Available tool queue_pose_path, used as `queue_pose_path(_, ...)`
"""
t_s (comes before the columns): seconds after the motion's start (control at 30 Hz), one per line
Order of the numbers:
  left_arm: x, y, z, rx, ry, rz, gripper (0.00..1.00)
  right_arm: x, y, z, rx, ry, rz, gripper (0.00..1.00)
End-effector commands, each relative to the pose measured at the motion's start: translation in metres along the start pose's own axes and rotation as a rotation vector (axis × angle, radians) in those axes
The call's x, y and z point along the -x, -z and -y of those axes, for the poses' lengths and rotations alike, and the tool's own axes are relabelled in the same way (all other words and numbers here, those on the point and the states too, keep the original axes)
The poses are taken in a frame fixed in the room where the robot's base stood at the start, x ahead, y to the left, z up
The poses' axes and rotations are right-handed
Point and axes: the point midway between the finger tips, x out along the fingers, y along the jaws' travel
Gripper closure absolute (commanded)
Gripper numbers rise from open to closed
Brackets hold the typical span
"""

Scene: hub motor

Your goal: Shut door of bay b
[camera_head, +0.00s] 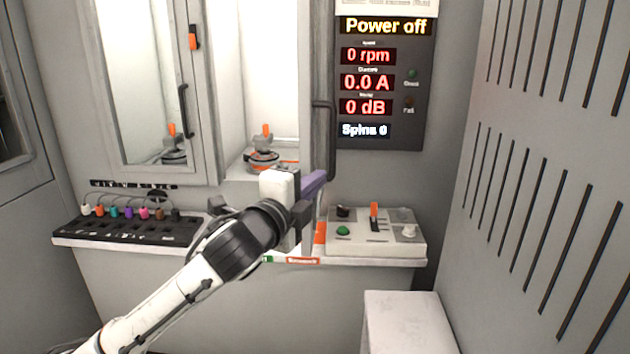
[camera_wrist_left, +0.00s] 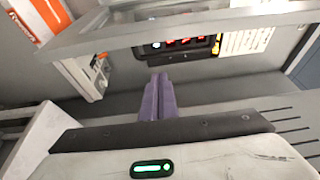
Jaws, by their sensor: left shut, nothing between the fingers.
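The right-hand bay (camera_head: 270,50) stands open, with a motor (camera_head: 262,158) with an orange top inside. I cannot read a bay letter. Its door (camera_head: 318,80) is swung outward and seen nearly edge-on, with a black bar handle (camera_head: 331,145). My left gripper (camera_head: 315,183) has its purple fingers together and empty, just below the door's lower part and the handle's lower end; I cannot tell if they touch the door. The left wrist view shows the shut fingers (camera_wrist_left: 158,98) below a pale frame edge (camera_wrist_left: 200,30), which looks like the door. My right gripper is out of view.
The left bay's windowed door (camera_head: 150,90) is shut. A display panel (camera_head: 383,140) reads "Power off". Below are a rack of coloured plugs (camera_head: 125,230) and a control box (camera_head: 375,245) with an orange lever. A slotted wall (camera_head: 560,150) bounds the right; a white block (camera_head: 405,320) stands in front.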

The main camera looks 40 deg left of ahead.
Motion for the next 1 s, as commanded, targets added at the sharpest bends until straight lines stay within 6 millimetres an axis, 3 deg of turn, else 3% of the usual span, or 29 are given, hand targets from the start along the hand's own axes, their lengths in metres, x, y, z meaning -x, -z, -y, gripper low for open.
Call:
queue_pose_path(0.37, -0.08, 0.001, -0.002, 0.006, 0.0, 0.0, 1.0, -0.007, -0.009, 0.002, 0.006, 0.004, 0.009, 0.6)
queue_pose_path(0.63, -0.067, -0.032, -0.003, 0.002, -0.001, -0.001, 1.0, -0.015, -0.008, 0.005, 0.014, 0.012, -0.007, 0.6)
queue_pose_path(1.0, -0.065, -0.037, -0.001, 0.004, -0.002, -0.003, 1.0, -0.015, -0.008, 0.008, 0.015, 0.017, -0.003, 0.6)
